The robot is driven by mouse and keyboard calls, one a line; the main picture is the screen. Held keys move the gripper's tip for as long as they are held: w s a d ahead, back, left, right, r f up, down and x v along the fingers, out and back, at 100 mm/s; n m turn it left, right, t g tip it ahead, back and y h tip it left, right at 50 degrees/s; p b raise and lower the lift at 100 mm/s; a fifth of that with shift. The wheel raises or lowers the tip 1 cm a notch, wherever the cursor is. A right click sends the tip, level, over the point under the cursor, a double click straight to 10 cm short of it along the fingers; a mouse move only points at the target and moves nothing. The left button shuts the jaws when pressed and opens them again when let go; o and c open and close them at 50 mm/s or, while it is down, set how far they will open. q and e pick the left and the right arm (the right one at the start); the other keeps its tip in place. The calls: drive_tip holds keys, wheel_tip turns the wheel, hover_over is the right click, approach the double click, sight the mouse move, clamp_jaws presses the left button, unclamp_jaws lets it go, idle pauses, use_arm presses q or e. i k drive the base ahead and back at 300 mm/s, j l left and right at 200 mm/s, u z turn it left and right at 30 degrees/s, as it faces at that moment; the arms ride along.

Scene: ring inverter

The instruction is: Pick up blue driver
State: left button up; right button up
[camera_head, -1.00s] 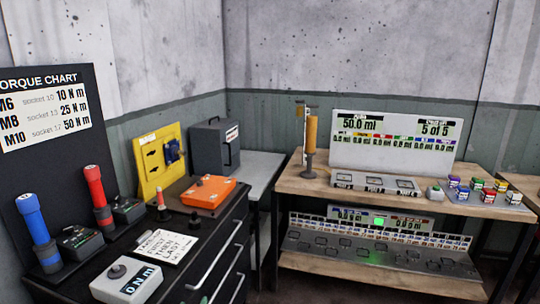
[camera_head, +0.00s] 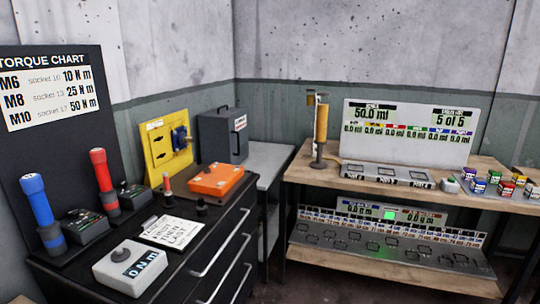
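The blue driver (camera_head: 39,207) stands upright, leaning slightly, at the left end of the black cabinet top. It has a bright blue handle and a darker lower part seated in a dark round holder. A red driver (camera_head: 102,178) stands in a like holder behind it and to the right. A dark box with a small panel sits beside each driver. Neither of my grippers shows in the head view.
The grey torque tester (camera_head: 131,265) and a white note card (camera_head: 172,232) lie in front on the cabinet (camera_head: 215,222). An orange case (camera_head: 216,180) and yellow board (camera_head: 166,152) stand behind. A torque chart panel (camera_head: 60,120) rises behind the drivers. A wooden workbench (camera_head: 400,182) is at the right.

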sight(33, 184)
drive_tip(key=u, duration=1.45)
drive_tip(key=i+l+z, duration=0.25)
drive_tip(key=i+l, duration=0.15)
drive_tip(key=i+l+z, duration=0.25)
drive_tip(key=i, duration=0.3)
drive_tip(key=k+l+u, duration=0.15)
drive_tip(key=l, duration=0.15)
drive_tip(key=k+l+u, duration=0.2)
drive_tip(key=l, duration=0.15)
drive_tip(key=i, duration=0.1)
